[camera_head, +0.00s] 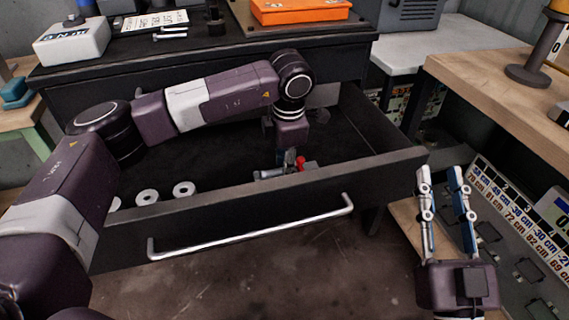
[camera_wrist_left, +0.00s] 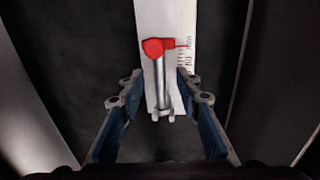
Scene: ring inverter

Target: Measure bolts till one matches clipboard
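My left gripper (camera_head: 288,158) reaches down into the open drawer (camera_head: 250,224). In the left wrist view it is open (camera_wrist_left: 160,88), one blue-padded finger on each side of a metal rod-like piece (camera_wrist_left: 160,88). A red part (camera_wrist_left: 158,48) sits at that piece's far end, over a pale strip (camera_wrist_left: 160,15) with millimetre marks. The red part also shows in the head view (camera_head: 306,165). I cannot tell whether the rod is a bolt. A paper sheet, likely the clipboard (camera_head: 150,20), lies on the bench with small metal pieces (camera_head: 172,33). My right gripper (camera_head: 440,172) is open and empty.
Several metal rings (camera_head: 184,189) lie at the drawer's left. The drawer has a long handle (camera_head: 250,232). A white box (camera_head: 70,42) and an orange case (camera_head: 300,11) stand on the bench. A panel of centimetre values (camera_head: 515,215) is beside my right gripper.

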